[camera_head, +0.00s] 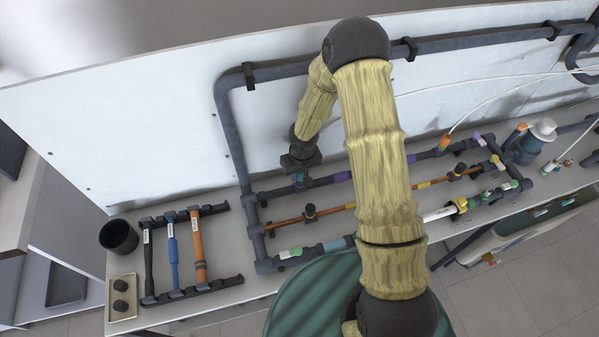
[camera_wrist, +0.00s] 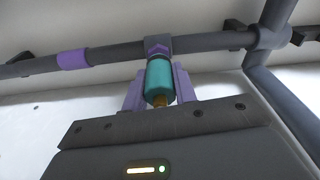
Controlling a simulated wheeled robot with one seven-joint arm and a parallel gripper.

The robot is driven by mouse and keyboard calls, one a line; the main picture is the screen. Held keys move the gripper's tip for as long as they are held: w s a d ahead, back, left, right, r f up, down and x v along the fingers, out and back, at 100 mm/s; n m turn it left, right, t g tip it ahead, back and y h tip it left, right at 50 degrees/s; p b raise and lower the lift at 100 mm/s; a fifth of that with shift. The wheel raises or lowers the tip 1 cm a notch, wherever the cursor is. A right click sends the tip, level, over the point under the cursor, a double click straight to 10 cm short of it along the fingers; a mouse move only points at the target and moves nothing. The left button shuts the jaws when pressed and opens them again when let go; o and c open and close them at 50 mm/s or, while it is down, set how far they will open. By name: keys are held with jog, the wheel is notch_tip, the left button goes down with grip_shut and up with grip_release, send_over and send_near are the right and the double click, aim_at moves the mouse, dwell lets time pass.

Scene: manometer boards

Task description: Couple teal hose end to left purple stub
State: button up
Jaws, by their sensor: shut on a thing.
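My gripper (camera_wrist: 158,84) is shut on the teal hose end (camera_wrist: 158,76), with a lilac finger on each side. The two look touching or nearly so; I cannot tell whether the teal end is pushed on. In the head view my gripper (camera_head: 299,172) is at the left end of the back pipe, and a bit of teal (camera_head: 298,184) shows below it. The hose behind the teal end is mostly hidden.
A purple band (camera_wrist: 73,60) is on the same pipe. My arm covers the middle of the board in the head view. An orange hose end (camera_head: 443,143) stands to the right. A rack (camera_head: 190,292) with tools and a black cup (camera_head: 118,237) are at left. A white panel (camera_head: 150,130) is close behind.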

jog(key=shift+f+b, duration=0.7)
jog(key=shift+f, duration=0.1)
dwell(0.5)
jog(key=o, duration=1)
jog(key=shift+o, duration=0.2)
jog(key=shift+r, duration=0.1)
notch_tip(320, 180, up, 17)
jog(key=s, duration=0.2)
jog(key=shift+d, duration=0.35)
jog(key=shift+r, duration=0.1)
jog(key=s+d+r+m, duration=0.1)
jog(key=s+d+r, duration=0.2)
jog(key=s+d, duration=0.2)
jog(key=s+d+r+m+t, duration=0.1)
jog(key=s+d+r, duration=0.3)
jog(key=s, duration=0.5)
jog(key=shift+s+d+r+m, duration=0.15)
jog(key=shift+d+m, duration=0.2)
jog(key=shift+m, duration=0.45)
